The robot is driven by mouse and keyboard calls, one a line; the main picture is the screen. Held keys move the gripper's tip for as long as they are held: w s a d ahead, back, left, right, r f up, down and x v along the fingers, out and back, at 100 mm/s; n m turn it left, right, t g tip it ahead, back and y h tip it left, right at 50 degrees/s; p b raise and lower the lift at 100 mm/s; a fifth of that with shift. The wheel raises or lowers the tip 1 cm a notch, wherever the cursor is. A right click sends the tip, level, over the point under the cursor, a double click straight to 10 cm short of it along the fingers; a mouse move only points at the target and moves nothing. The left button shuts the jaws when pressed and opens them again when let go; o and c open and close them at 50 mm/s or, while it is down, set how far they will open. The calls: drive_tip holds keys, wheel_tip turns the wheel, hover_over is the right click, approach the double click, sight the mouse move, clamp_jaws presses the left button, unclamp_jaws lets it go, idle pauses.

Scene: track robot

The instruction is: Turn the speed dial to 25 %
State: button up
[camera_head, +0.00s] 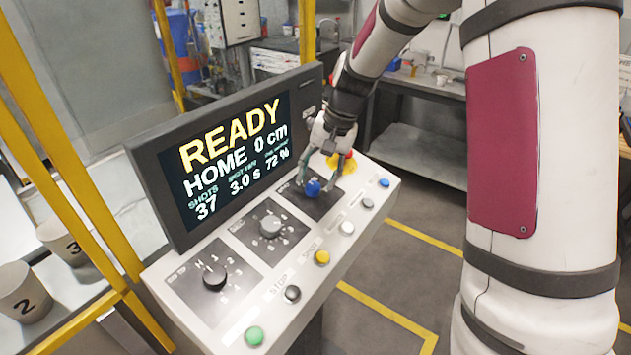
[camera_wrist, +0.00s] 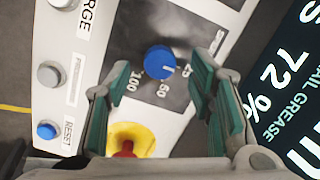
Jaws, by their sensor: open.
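The speed dial appears to be the blue knob (camera_head: 313,187) on the dark plate at the far end of the control panel; its own title is hidden or too small to read. In the wrist view the blue knob (camera_wrist: 159,62) has a scale around it, with 100 and smaller numbers. A light pointer mark shows on it, but its exact setting is unclear. My gripper (camera_head: 319,185) is open, its fingers pointing down on either side of the knob. In the wrist view the green-padded fingers (camera_wrist: 160,78) flank the knob with gaps. The screen (camera_head: 235,150) reads READY and 72 %.
A red stop button on a yellow base (camera_wrist: 126,148) lies close to my fingers. Yellow posts stand at left.

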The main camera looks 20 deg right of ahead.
drive_tip(key=v, duration=0.9)
drive_tip(key=shift+r, duration=0.2)
drive_tip(key=s+a+r+n+t+h, duration=0.25)
drive_tip(key=s+r, duration=0.55)
drive_tip(key=s, duration=0.6)
drive_tip(key=s+n+t, duration=0.1)
drive_tip(key=s+n, duration=0.2)
drive_tip(key=s, duration=1)
drive_tip(key=shift+a+n+t, duration=0.25)
drive_tip(key=shift+n+t, duration=0.1)
drive_tip(key=shift+f+h, duration=0.1)
drive_tip(key=shift+h, duration=0.15)
